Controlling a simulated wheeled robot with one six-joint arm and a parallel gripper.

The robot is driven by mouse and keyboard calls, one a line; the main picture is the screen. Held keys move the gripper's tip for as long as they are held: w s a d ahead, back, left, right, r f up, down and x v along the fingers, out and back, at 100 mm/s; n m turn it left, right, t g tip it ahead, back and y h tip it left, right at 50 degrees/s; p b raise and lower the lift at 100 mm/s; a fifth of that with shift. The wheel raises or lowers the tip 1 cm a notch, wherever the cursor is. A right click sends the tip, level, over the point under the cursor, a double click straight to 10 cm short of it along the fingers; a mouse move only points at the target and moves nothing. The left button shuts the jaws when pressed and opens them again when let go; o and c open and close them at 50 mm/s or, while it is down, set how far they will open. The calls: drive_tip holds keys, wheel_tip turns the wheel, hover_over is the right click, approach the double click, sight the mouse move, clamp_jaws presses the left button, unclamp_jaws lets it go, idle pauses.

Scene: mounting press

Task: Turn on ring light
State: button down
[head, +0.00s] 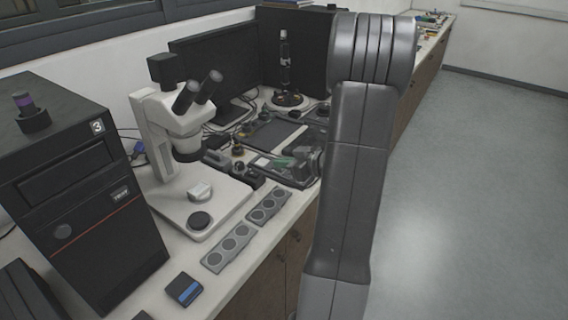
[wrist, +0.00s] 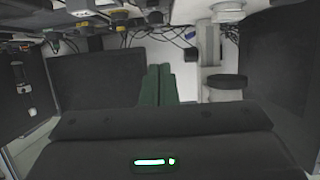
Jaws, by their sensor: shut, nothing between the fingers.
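The white stereo microscope (head: 178,118) stands on the bench at left in the head view. A dark ring (head: 187,151) sits around the bottom of its head and looks like the ring light. In the wrist view, which is upside down, the microscope (wrist: 211,45) is at right, with the dark ring (wrist: 228,82) apart from my fingers. I cannot make out a switch or any glow on it. My gripper (wrist: 158,72) is shut and empty, its green fingers side by side. In the head view my arm hides most of it.
A black tower (head: 78,195) stands left of the microscope, with a monitor (head: 213,62) behind. Grey panels with round discs (head: 228,248) and a blue-black box (head: 184,289) lie at the bench front. Small parts and cables crowd the middle bench. The floor (head: 470,190) at right is clear.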

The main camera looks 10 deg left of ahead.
drive_tip(key=shift+w+d+r, duration=0.1)
drive_tip(key=shift+w+d, duration=0.15)
drive_tip(key=shift+d, duration=0.15)
hover_over(254, 174)
drive_tip(key=d, duration=0.2)
drive_tip(key=f, duration=0.3)
drive_tip(key=shift+s+d+f+p, duration=0.15)
drive_tip(key=shift+s+f+p, duration=0.15)
drive_tip(key=shift+s+f, duration=0.05)
drive_tip(key=shift+d+f, duration=0.15)
drive_tip(key=shift+f, duration=0.45)
drive_tip(key=shift+d+f, duration=0.15)
drive_tip(key=shift+f, duration=0.45)
drive_tip(key=shift+d+f, duration=0.1)
drive_tip(key=shift+f, duration=0.65)
